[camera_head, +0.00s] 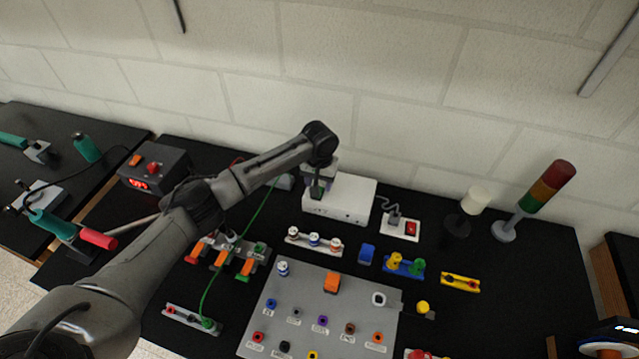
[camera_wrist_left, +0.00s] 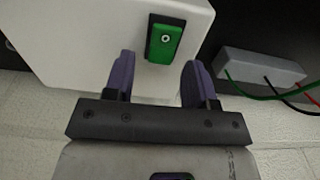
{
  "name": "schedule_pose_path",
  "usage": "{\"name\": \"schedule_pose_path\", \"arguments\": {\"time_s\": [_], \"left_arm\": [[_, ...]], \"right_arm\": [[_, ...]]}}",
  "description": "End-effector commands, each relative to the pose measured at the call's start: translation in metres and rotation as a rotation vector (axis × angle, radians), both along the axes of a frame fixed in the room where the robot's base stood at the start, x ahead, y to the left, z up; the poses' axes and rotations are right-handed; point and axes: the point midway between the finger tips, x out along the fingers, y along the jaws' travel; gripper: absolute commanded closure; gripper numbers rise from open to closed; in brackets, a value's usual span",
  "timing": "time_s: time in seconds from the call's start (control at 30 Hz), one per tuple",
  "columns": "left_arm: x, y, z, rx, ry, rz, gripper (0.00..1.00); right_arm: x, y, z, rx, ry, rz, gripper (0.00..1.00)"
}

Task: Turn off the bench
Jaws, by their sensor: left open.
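A white box (camera_head: 352,199) stands at the back of the black bench (camera_head: 530,285), near the wall. In the left wrist view the white box (camera_wrist_left: 65,45) carries a green rocker switch (camera_wrist_left: 165,39) in a dark frame. My left gripper (camera_head: 318,190) is over the left part of this box. In the left wrist view its open fingers (camera_wrist_left: 158,70) stand either side of the switch's near end, with nothing held. I cannot tell whether they touch the box. A white plate (camera_head: 396,232) right of the box bears a red switch (camera_head: 411,228). My right gripper is not in view.
A grey block with wires (camera_wrist_left: 262,70) sits beside the white box. A grey panel (camera_head: 318,308) with several coloured jacks lies in front. A stack light (camera_head: 546,190) stands at right and a power supply (camera_head: 153,172) at left.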

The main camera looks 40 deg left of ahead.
Motion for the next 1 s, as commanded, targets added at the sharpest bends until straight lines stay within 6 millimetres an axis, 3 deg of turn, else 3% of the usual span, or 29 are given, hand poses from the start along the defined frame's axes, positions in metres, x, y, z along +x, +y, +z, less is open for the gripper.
{"name": "schedule_pose_path", "arguments": {"time_s": [0.43, 0.9, 1.0], "left_arm": [[-0.0001, -0.0001, -0.0070, -0.001, -0.001, -0.001, 0.49], [0.0000, 0.0000, -0.0067, 0.000, -0.001, -0.001, 0.93], [-0.0001, 0.0000, -0.0064, 0.000, -0.001, -0.001, 0.98]], "right_arm": [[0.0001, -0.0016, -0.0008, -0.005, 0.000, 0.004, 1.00], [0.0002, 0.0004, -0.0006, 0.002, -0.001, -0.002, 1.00], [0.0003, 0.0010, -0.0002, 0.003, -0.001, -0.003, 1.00]]}}
